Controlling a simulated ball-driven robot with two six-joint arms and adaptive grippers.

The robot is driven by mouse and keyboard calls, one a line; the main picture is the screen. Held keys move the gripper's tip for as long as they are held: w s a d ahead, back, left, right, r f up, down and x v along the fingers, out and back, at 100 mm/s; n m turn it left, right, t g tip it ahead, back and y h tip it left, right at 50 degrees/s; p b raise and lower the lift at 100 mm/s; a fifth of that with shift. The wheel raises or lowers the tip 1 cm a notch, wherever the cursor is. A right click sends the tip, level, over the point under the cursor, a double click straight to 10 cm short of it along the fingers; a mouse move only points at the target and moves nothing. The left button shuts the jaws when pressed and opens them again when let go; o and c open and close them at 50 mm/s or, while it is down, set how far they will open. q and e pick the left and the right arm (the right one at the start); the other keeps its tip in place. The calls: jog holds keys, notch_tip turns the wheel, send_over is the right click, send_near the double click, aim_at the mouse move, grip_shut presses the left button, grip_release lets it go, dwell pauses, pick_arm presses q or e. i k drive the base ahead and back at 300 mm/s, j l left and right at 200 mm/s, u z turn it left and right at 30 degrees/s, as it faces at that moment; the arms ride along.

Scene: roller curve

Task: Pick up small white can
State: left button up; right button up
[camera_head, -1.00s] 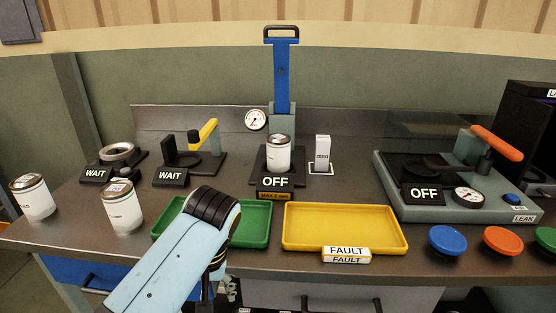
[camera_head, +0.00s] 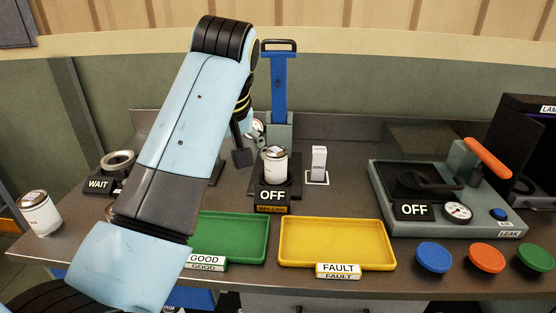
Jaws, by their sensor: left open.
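One small white can (camera_head: 276,166) stands upright in the black holder of the blue-handled press, behind the OFF sign (camera_head: 272,195). Another white can (camera_head: 39,214) stands at the far left of the bench. A third can, seen earlier near the front left, is hidden behind my left arm. My left gripper (camera_head: 243,150) is raised and points down, just left of the press can. It is open and apart from that can; the wrist hides much of it. My right gripper is out of view.
A green GOOD tray (camera_head: 235,238) and a yellow FAULT tray (camera_head: 338,243) lie empty at the front. The press's tall blue lever (camera_head: 279,85) stands behind the can. A white block (camera_head: 318,163) is right of it. The leak tester (camera_head: 440,205) fills the right.

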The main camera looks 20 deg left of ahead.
aim_at(276, 161)
jog(key=i, duration=0.9)
